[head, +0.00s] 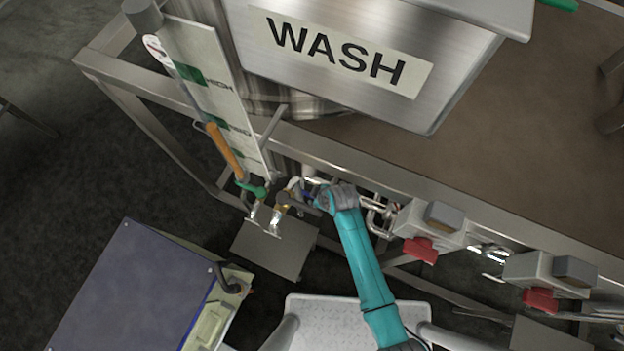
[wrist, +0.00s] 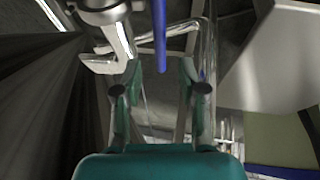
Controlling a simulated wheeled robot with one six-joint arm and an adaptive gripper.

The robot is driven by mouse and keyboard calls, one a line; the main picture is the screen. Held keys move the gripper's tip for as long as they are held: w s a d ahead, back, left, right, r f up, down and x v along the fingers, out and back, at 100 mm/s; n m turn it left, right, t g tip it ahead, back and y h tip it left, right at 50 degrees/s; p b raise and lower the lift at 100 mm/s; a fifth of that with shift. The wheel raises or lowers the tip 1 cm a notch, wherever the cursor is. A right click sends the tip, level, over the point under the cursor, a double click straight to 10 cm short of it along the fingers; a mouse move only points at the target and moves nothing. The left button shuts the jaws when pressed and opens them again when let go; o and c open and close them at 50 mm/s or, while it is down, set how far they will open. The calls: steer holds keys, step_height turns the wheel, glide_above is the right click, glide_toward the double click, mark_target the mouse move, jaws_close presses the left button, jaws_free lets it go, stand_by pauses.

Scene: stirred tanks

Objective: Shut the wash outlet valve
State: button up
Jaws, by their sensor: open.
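The steel wash tank (head: 370,52), labelled WASH, stands at the top of the head view. Below it, pipework and small valves crowd the space under the frame rail. A blue lever (wrist: 159,38), likely the wash outlet valve's handle, hangs down beside a shiny metal pipe fitting (wrist: 118,45) in the wrist view. Only a small blue bit shows in the head view. My gripper (wrist: 160,76) is open, one finger on each side of the lever's lower end. I cannot tell whether either finger touches it. In the head view my gripper (head: 316,198) is partly lost among the pipes.
A level board (head: 205,85) with an orange handle (head: 225,150) and a green handle (head: 252,189) is left of the pipework. Red-handled units (head: 421,250) are at right. A steel rail (head: 360,161) runs above my gripper. A blue-topped box (head: 135,290) stands lower left.

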steer(key=shift+x, duration=3.05)
jaws_close()
